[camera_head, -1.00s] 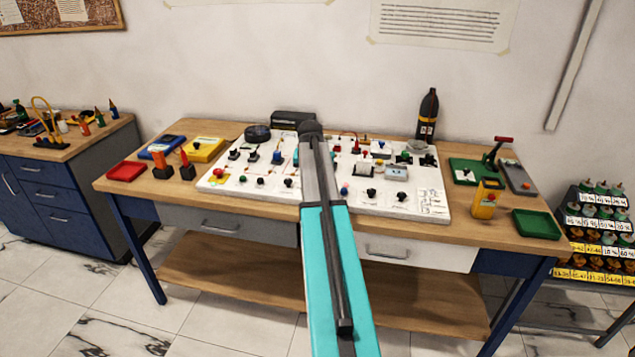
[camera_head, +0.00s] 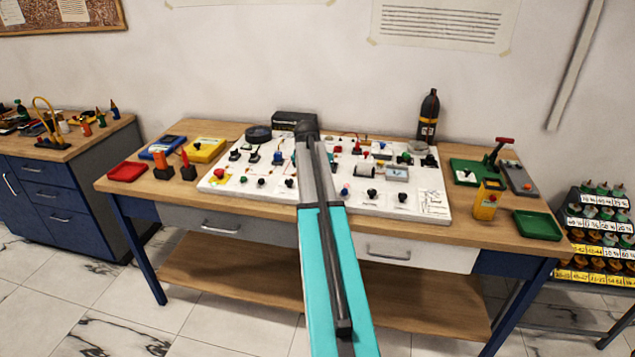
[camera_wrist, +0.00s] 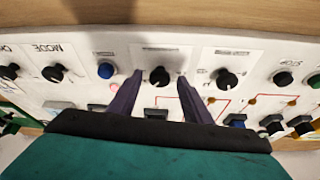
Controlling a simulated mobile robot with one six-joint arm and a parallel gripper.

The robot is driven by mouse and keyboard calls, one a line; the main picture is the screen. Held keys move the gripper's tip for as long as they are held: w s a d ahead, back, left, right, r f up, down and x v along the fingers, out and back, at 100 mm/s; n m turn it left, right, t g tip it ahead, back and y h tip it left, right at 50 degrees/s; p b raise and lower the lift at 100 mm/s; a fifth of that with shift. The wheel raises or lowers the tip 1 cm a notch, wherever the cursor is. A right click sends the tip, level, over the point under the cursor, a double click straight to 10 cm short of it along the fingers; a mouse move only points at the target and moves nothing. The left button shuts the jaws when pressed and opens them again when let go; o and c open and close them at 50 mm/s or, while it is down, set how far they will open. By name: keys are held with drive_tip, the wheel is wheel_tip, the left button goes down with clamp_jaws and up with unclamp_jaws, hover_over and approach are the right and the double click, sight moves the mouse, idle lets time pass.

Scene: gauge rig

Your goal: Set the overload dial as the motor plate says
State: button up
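In the wrist view, upside down, a black knob (camera_wrist: 159,76) on the white panel (camera_wrist: 90,42) lies between the two dark fingers of my gripper (camera_wrist: 160,77). The fingers are apart, one on each side of the knob, with a gap showing on both sides. The label by this knob is too small to read, so I cannot tell whether it is the overload dial. Another black knob (camera_wrist: 227,79) sits to its right. In the head view, my arm covers the middle of the panel (camera_head: 215,185) and the gripper cannot be made out. I cannot read a motor plate.
In the wrist view, a blue button (camera_wrist: 105,70) and a knob by the word MODE (camera_wrist: 53,73) are left of the fingers. In the head view, a yellow meter (camera_head: 487,199) and a green tray (camera_head: 537,225) stand right of the panel, a red tray (camera_head: 127,172) left.

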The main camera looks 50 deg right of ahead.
drive_tip(key=shift+r, duration=0.15)
drive_tip(key=b+v, duration=0.2)
drive_tip(key=v, duration=1.1)
drive_tip(key=shift+r, duration=0.2)
drive_tip(key=shift+s+a, duration=0.1)
drive_tip(key=shift+a, duration=0.05)
idle(0.4)
